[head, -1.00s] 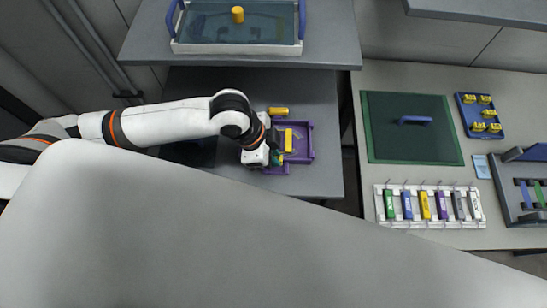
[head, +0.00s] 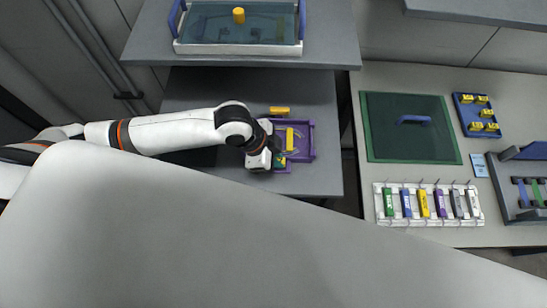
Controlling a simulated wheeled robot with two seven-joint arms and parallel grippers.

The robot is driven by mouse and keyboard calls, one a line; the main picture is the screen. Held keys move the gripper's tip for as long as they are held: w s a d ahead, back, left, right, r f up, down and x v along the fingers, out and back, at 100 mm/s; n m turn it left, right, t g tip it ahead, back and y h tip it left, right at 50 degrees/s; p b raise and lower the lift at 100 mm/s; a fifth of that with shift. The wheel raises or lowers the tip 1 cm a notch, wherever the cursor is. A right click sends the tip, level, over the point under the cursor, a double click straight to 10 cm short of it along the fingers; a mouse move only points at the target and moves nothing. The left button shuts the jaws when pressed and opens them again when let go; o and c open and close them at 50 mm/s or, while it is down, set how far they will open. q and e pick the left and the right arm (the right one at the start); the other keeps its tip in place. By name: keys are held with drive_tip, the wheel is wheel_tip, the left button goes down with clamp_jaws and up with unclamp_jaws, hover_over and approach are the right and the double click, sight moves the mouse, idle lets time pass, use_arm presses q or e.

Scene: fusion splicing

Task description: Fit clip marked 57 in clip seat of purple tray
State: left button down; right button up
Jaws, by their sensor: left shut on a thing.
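The purple tray (head: 307,149) lies on the grey table under my left gripper (head: 277,155). A yellow bar (head: 290,138) stands inside it, and another yellow piece (head: 280,110) lies at its upper edge. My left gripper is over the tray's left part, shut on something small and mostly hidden. A bit of yellow (head: 281,162) shows by its fingertips; I take it for the clip, but no number is readable. The clip seat is not made out, as the gripper covers that part of the tray. My right gripper is not in view.
A glass-topped box (head: 180,48) with a yellow knob stands on the shelf above. On the right bench are a green-lidded panel (head: 410,145), a blue holder of yellow clips (head: 466,115), and a white rack (head: 430,220) of coloured pieces.

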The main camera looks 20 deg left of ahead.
use_arm(q)
drive_tip(key=c, duration=1.4)
unclamp_jaws()
drive_tip(key=s+f, duration=0.1)
drive_tip(key=a+f, duration=0.1)
drive_tip(key=shift+s+f+g, duration=0.3)
drive_tip(key=shift+s+f, duration=0.05)
drive_tip(key=shift+f, duration=0.05)
drive_tip(key=shift+s+d, duration=0.1)
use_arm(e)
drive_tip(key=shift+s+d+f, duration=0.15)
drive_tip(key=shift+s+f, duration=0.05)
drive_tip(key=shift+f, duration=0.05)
use_arm(q)
drive_tip(key=shift+r, duration=0.4)
drive_tip(key=r, duration=0.1)
drive_tip(key=w+a+r, duration=0.1)
drive_tip(key=r, duration=0.2)
drive_tip(key=shift+w+a+r, duration=0.15)
drive_tip(key=shift+w, duration=0.15)
drive_tip(key=shift+v, duration=4.1)
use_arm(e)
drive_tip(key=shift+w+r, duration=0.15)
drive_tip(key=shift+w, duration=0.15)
use_arm(q)
drive_tip(key=shift+s, duration=0.2)
drive_tip(key=shift+d, duration=0.25)
